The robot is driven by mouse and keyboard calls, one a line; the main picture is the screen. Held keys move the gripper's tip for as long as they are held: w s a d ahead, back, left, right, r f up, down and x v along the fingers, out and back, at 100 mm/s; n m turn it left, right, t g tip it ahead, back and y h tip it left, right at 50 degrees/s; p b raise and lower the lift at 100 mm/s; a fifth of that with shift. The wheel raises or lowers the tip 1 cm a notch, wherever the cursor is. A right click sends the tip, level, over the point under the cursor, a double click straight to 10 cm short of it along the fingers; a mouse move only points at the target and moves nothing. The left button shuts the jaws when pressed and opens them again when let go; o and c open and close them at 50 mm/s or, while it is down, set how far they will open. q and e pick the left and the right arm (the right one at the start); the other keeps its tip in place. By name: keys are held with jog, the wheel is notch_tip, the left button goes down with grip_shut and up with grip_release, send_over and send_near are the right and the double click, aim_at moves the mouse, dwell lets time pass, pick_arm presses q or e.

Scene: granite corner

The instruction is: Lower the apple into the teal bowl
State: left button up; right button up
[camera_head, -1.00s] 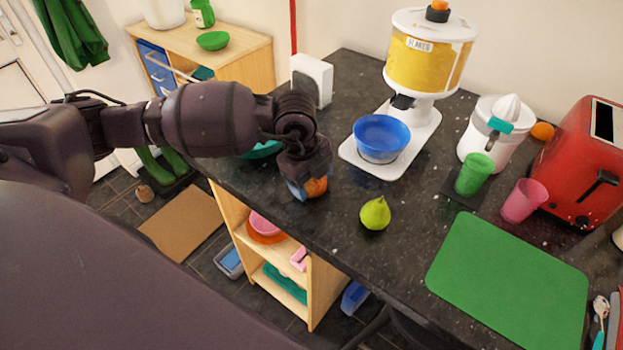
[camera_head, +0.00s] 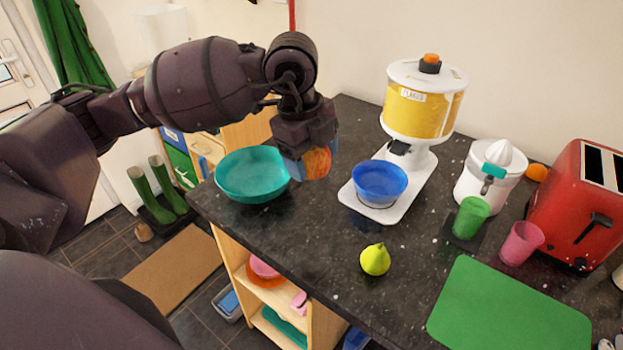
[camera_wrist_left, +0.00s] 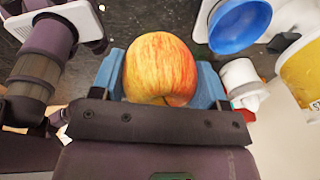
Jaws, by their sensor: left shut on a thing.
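The apple (camera_head: 317,163), red and yellow, is held between the blue fingers of my left gripper (camera_head: 305,165). In the left wrist view the apple (camera_wrist_left: 160,69) fills the space between the fingers. The gripper is shut on it and holds it above the counter, just right of the teal bowl. The teal bowl (camera_head: 252,178) stands on the left end of the dark counter. The part of its inside that shows looks empty. Its right rim is close to the gripper in the picture. My right gripper is not in view.
A cereal dispenser (camera_head: 421,103) with a blue bowl (camera_head: 379,181) stands right of the gripper. A yellow-green pear (camera_head: 375,259) lies on the counter (camera_head: 310,225) in front. A juicer (camera_head: 488,173), cups, a red toaster (camera_head: 582,205) and a green mat (camera_head: 510,308) are farther right.

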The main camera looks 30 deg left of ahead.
pick_arm(q)
jog(key=shift+r, duration=0.9)
jog(key=shift+w+a+r, duration=0.15)
jog(key=shift+a+r, duration=0.15)
jog(key=shift+a, duration=0.25)
jog(key=w+a+f+b, duration=0.2)
jog(key=w+a+f, duration=0.1)
jog(key=a, duration=0.8)
jog(key=w+a+f+b, duration=0.3)
jog(key=a+f, duration=0.3)
jog(key=a, duration=0.4)
jog(key=shift+a+f, duration=0.3)
jog(key=shift+a, duration=0.05)
